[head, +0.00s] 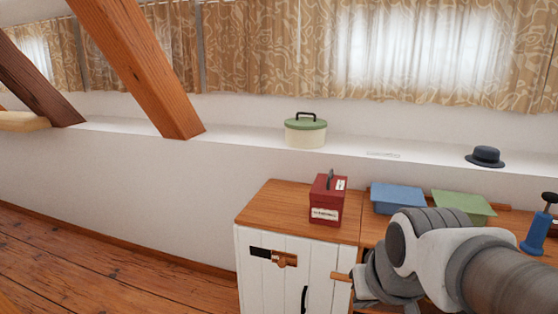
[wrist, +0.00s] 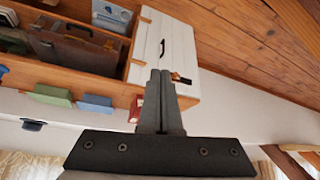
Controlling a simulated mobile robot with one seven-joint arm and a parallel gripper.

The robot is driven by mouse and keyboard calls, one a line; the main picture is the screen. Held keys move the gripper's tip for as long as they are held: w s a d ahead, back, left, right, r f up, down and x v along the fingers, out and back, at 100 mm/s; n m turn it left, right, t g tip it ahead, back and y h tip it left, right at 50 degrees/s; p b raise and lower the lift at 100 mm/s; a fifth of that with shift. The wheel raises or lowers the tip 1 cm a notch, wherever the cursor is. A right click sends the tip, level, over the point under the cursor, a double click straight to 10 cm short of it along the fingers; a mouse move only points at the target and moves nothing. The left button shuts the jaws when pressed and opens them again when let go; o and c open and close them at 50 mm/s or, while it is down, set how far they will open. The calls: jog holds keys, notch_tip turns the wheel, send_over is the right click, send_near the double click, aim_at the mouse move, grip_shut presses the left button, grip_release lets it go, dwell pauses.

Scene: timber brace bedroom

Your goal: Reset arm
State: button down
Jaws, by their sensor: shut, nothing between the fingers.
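My gripper (wrist: 160,76) shows in the wrist view with its two fingers together and nothing between them. The fingers overlap the view of the white cabinet door (wrist: 165,45), but I cannot tell how far they are from it. In the head view my arm comes in from the lower right and bends down in front of the wooden cabinet (head: 265,209); the fingertips are not clear there. A dark red box with a handle (head: 327,200) stands on the cabinet top, and it is partly hidden behind the fingers in the wrist view.
A blue box (head: 398,197) and a green box (head: 463,207) sit right of the red box. A blue bottle-like object (head: 538,232) stands farther right. The ledge holds a cream pot with green lid (head: 305,133) and a dark hat (head: 485,156). Wooden floor (head: 90,275) at left is clear.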

jog(key=s, duration=0.7)
notch_tip(320, 180, up, 18)
jog(key=p, duration=1.7)
jog(key=shift+s+d, duration=0.2)
jog(key=shift+d, duration=0.2)
jog(key=shift+r, duration=0.1)
